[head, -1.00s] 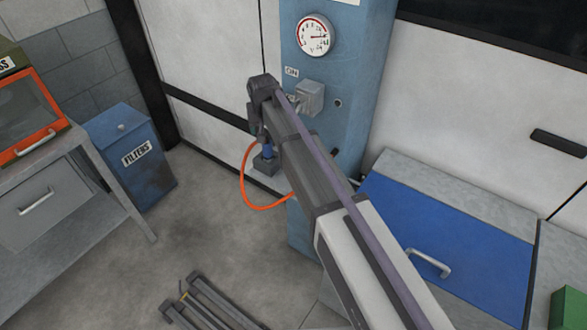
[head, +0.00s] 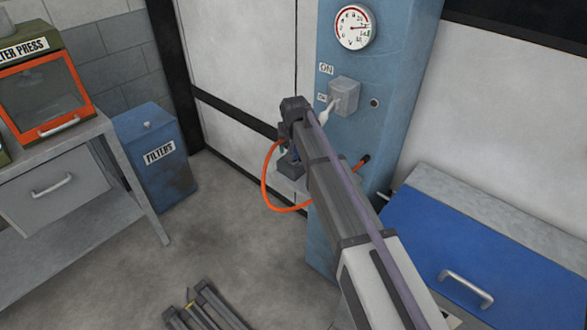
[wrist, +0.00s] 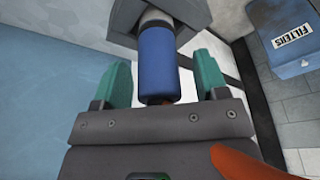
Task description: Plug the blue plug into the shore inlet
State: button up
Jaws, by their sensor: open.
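The blue plug (wrist: 160,62) stands between the two teal fingers of my open gripper (wrist: 160,85) in the wrist view, with gaps on both sides. Its far end meets a pale ring at a dark grey housing (wrist: 125,18), perhaps the shore inlet; how deep it sits I cannot tell. In the head view my gripper (head: 284,151) is beside the blue cabinet, over the grey housing (head: 291,170), and the plug is mostly hidden by my arm. The orange cable (head: 265,185) loops under my gripper to the cabinet front.
The blue cabinet (head: 385,60) carries a gauge (head: 355,27) and a switch box with a pale lever (head: 326,118) close to my arm. A blue filters bin (head: 155,165) and a bench (head: 65,190) stand left. A blue lid (head: 450,250) is at right. Bars lie on the floor.

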jog(key=shift+f, duration=0.1)
jog(key=shift+c, duration=0.4)
jog(key=c, duration=1.1)
jog(key=shift+p, duration=0.3)
notch_tip(320, 180, up, 10)
jog(key=p, duration=1)
jog(key=shift+r, duration=0.25)
